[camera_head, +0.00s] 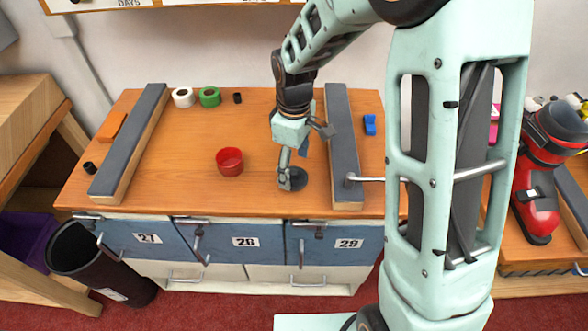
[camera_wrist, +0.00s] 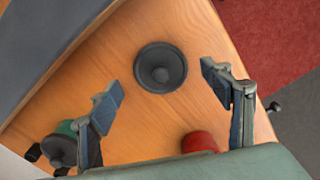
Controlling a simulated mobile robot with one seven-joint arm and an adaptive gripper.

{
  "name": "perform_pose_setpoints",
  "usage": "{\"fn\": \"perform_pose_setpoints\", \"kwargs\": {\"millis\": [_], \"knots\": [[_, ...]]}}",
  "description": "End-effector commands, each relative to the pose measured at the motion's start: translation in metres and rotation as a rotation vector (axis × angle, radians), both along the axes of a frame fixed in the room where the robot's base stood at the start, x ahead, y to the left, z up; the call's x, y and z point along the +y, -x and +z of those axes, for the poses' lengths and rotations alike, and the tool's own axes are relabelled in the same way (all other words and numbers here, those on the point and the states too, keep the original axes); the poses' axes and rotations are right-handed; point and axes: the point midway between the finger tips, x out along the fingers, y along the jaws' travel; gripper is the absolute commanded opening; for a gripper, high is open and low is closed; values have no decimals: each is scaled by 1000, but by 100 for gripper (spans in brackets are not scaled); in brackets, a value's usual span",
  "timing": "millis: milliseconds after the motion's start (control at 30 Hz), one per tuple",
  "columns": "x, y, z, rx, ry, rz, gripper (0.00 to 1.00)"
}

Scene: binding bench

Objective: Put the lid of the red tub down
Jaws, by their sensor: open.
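The red tub (camera_head: 230,161) stands open on the wooden bench top, left of my gripper (camera_head: 294,163). It also shows in the wrist view (camera_wrist: 199,142), partly hidden by my gripper's body. A dark grey round lid with a central knob (camera_head: 297,179) appears to lie flat on the bench near its front edge, below my gripper. In the wrist view the lid (camera_wrist: 160,68) is just beyond my open fingertips (camera_wrist: 161,84), with a finger to either side. Nothing is held between the fingers. In the head view a finger covers part of the lid.
Grey-topped rails (camera_head: 343,150) (camera_head: 130,140) run along both sides of the bench. White (camera_head: 183,97) and green (camera_head: 209,97) rolls lie at the back. A green round thing with a dark top (camera_wrist: 58,148) is partly hidden in the wrist view. The bench around the red tub is clear.

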Motion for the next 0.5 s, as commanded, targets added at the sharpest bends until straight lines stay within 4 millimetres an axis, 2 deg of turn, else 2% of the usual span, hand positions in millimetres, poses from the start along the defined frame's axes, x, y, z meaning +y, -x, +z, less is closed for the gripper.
{"fn": "perform_pose_setpoints", "kwargs": {"millis": [100,300,500], "knots": [[1,-2,29,-7,-3,-1,72],[0,-1,71,-5,-2,0,72],[0,0,94,-3,-1,0,72]]}}
